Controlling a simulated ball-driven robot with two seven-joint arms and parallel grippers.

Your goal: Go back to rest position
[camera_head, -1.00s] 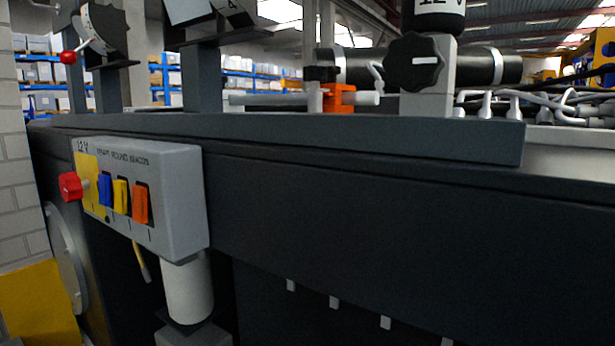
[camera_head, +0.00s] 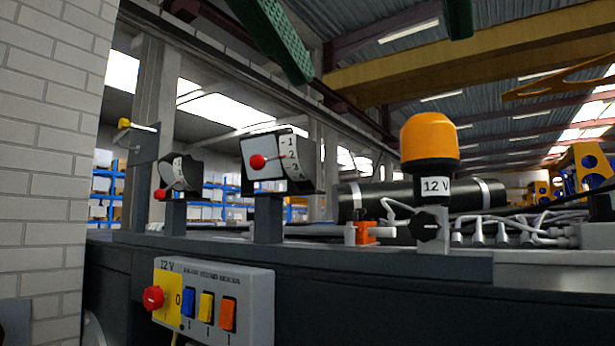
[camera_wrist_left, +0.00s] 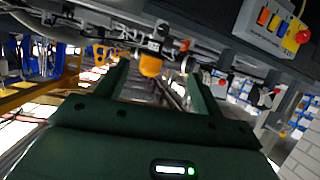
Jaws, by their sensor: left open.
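My left gripper (camera_head: 380,56) shows at the top of the head view. Its two dark green fingers hang in from the top edge, wide apart, with nothing between them. In the left wrist view the fingers (camera_wrist_left: 157,68) are also spread and empty, and the scene there appears upside down. The gripper seems clear of the chassis and touches nothing that I can see. My right gripper is in neither view.
An orange 12 V beacon (camera_head: 430,140) and two dials with red knobs (camera_head: 277,162) (camera_head: 180,175) stand on the chassis top. A grey switch panel (camera_head: 254,297) is on its front. A brick wall (camera_head: 50,150) stands at the left.

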